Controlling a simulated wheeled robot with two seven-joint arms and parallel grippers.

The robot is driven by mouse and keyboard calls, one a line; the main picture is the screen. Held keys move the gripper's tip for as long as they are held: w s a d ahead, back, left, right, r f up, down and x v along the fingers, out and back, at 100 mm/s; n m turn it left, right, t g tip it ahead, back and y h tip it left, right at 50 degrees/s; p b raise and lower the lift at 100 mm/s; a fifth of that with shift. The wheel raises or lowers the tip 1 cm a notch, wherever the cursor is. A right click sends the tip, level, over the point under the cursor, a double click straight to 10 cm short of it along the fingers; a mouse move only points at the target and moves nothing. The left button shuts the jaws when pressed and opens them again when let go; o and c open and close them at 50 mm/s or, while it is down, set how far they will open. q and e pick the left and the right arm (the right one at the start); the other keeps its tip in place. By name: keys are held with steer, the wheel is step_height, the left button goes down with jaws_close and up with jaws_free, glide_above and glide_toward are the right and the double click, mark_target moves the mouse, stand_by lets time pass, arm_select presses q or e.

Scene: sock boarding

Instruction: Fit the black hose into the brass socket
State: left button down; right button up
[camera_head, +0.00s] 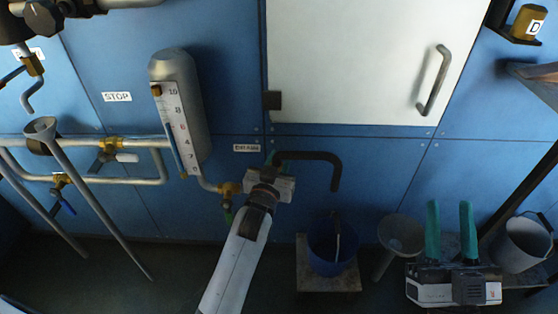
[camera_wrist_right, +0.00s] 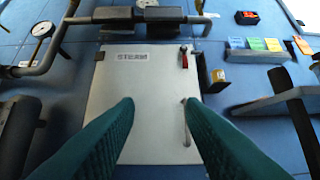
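The black hose (camera_head: 318,156) is a short bent tube in the head view. Its right end turns down above the blue bucket, and its left end is at my left gripper (camera_head: 272,161). That gripper appears shut on the hose's left end, though its fingers are mostly hidden. A brass socket (camera_head: 230,188) is on the pipe below the gauge, just left of my left gripper and apart from the hose. My right gripper (camera_head: 451,205) is open and empty at the lower right, with green fingers pointing up. Its fingers also show wide apart in the right wrist view (camera_wrist_right: 156,104).
A blue bucket (camera_head: 322,262) stands on a low stand below the hose. A grey funnel (camera_head: 400,232) and a pale bucket (camera_head: 526,236) flank my right gripper. A gauge (camera_head: 178,110) and pipes crowd the left. A white door (camera_head: 350,60) hangs above.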

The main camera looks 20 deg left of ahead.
steer(key=shift+w, duration=0.1)
arm_select(q)
steer(key=shift+p, duration=0.35)
arm_select(e)
steer(key=shift+w+f+g, duration=0.3)
steer(key=shift+f+g, duration=0.15)
steer(key=shift+f, duration=0.05)
steer(key=shift+w+f+g, duration=0.25)
steer(key=shift+f+g, duration=0.2)
arm_select(q)
steer(key=shift+f, duration=0.1)
arm_select(e)
steer(key=shift+s+r, duration=0.1)
arm_select(q)
steer(key=shift+f+b, duration=0.3)
steer(key=shift+f, duration=0.1)
arm_select(e)
steer(key=shift+s+r+t, duration=0.4)
steer(key=shift+r+t, duration=0.25)
steer(key=shift+t, duration=0.15)
arm_select(q)
steer(key=shift+f, duration=0.1)
arm_select(e)
steer(key=shift+s+r, duration=0.1)
steer(key=shift+r, duration=0.1)
